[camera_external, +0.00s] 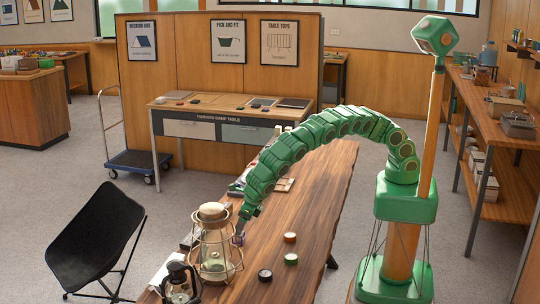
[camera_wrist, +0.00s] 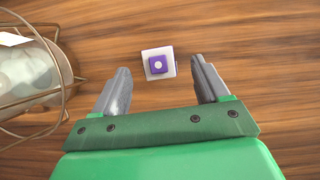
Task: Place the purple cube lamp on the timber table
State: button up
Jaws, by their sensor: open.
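The purple cube lamp (camera_wrist: 158,64), a small purple block with a white dot on a white square piece, shows on brown wood in the wrist view. In the external view a bit of purple (camera_external: 238,239) shows just below my gripper (camera_external: 242,222), beside the large lantern. My gripper (camera_wrist: 160,74) is open, its two fingers apart on the left and right of the lamp's near side, with no visible contact. The long timber table (camera_external: 318,190) runs under my arm; its wood also fills the wrist view (camera_wrist: 240,40).
A large caged lantern (camera_external: 214,250) stands close left of my gripper; its wire cage (camera_wrist: 30,75) shows in the wrist view. A small dark lantern (camera_external: 180,284) stands at the near end. Several small round items, including a black one (camera_external: 265,275), lie to the right.

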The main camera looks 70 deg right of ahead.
jog(key=shift+x, duration=3.05)
jog(key=shift+s, duration=0.15)
jog(key=shift+a, duration=0.1)
jog(key=c, duration=1.2)
jog(key=shift+r, duration=1.4)
jog(key=shift+s+d+r, duration=0.25)
jog(key=shift+d+r, duration=0.05)
jog(key=shift+r, duration=0.2)
jog(key=shift+s+d+r, duration=0.25)
jog(key=shift+r, duration=0.25)
jog(key=shift+s+d+r, duration=2.05)
jog(key=shift+s+d, duration=0.1)
jog(key=shift+s, duration=0.15)
jog(key=shift+s+d+r, duration=2)
jog(key=shift+s+d, duration=0.15)
jog(key=shift+s, duration=0.15)
